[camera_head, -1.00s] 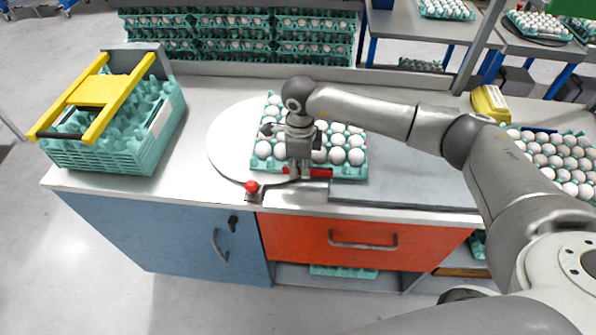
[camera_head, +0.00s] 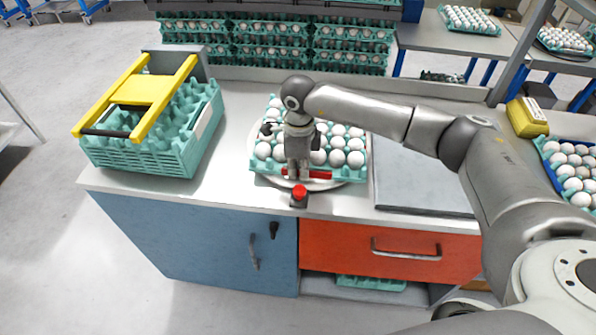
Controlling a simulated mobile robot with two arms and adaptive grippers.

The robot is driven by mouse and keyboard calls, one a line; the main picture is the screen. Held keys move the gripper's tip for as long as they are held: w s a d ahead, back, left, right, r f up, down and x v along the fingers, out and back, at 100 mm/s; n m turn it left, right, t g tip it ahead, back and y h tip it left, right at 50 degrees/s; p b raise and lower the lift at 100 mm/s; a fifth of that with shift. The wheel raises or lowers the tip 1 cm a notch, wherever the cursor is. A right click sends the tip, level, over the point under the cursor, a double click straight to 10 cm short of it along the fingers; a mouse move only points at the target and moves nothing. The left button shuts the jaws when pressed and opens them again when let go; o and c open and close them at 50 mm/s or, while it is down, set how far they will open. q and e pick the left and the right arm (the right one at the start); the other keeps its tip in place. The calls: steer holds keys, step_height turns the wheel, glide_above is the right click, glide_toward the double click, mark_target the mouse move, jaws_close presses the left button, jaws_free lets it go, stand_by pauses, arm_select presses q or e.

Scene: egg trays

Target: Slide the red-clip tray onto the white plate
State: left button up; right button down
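The red-clip tray (camera_head: 262,168) is a teal tray filled with white eggs. It sits over the round white plate (camera_head: 318,187), whose rim shows along the tray's left and front edges; the rest of the plate is hidden. The red clip (camera_head: 320,174) is on the tray's front edge. My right gripper (camera_head: 298,175) points down at the left part of the clip and appears shut on it, though the fingers partly hide the contact. My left gripper is out of view.
A grey panel (camera_head: 425,180) lies to the right. A teal crate (camera_head: 150,158) with a yellow handle stands left. Another egg tray (camera_head: 548,150) is far right.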

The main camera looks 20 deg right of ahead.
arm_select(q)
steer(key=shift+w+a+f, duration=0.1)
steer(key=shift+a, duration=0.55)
arm_select(e)
steer(key=shift+w+a+r, duration=0.1)
steer(key=shift+w+a, duration=0.25)
steer(key=shift+a, duration=0.15)
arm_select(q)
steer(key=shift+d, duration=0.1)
arm_select(e)
steer(key=c, duration=2.1)
jaws_free()
steer(key=o, duration=0.5)
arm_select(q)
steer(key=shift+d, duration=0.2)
arm_select(e)
steer(key=shift+o, duration=0.2)
steer(key=shift+s, duration=0.1)
steer(key=shift+d+r, duration=0.1)
steer(key=shift+r, duration=0.05)
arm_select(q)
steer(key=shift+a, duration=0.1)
arm_select(e)
step_height(320, 180, up, 12)
